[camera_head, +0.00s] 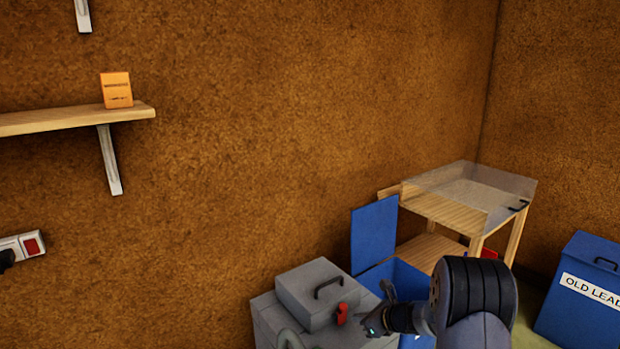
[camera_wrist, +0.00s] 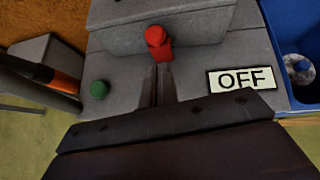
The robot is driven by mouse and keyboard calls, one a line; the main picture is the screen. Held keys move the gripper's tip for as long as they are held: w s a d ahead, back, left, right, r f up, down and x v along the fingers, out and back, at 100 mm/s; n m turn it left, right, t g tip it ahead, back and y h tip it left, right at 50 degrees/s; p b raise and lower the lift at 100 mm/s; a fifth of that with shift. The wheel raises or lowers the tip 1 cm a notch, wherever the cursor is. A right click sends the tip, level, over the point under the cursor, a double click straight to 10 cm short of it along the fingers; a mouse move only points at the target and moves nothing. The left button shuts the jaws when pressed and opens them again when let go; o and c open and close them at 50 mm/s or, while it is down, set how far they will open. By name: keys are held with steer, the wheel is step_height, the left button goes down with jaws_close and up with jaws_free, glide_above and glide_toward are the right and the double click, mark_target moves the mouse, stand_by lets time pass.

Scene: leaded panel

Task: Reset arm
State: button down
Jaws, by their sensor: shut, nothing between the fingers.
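My arm reaches in from the bottom right of the head view, and my gripper (camera_head: 372,322) is at its left end, in front of a grey machine (camera_head: 275,318). In the wrist view my gripper (camera_wrist: 163,68) is shut and empty, its fingertips close to a red switch or lever (camera_wrist: 157,37) on the machine's front. I cannot tell whether they touch it. The red lever also shows in the head view (camera_head: 342,313). A green button (camera_wrist: 99,89) is to the left and a sign reading OFF (camera_wrist: 241,79) to the right.
An open blue box (camera_head: 375,237) stands right of the machine. Behind it is a wooden stand with a clear-walled top (camera_head: 480,190). A blue bin labelled OLD LEAD (camera_head: 585,260) is at far right. A shelf (camera_head: 75,118) with an orange box (camera_head: 116,90) hangs upper left.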

steer(key=shift+s+d+f+t+y+b, duration=0.25)
steer(key=shift+f+t+y+b, duration=0.15)
steer(key=shift+b, duration=1.15)
steer(key=shift+s+d+f+t+y+b, duration=0.15)
steer(key=shift+f+t+b, duration=0.25)
steer(key=shift+b, duration=1.1)
steer(key=shift+s+d+f+t+y+b, duration=0.15)
steer(key=shift+s+f+t+y+b, duration=0.3)
steer(key=shift+b, duration=1.1)
steer(key=f+b, duration=0.1)
steer(key=b, duration=0.2)
steer(key=t+y+b, duration=0.1)
steer(key=b, duration=0.2)
steer(key=f+t+y+b, duration=0.1)
steer(key=b, duration=0.2)
steer(key=shift+s+d+f+n+t, duration=0.25)
steer(key=shift+s+d+f+n, duration=0.05)
steer(key=shift+s+d, duration=0.1)
steer(key=shift+b, duration=0.3)
steer(key=shift+r, duration=0.1)
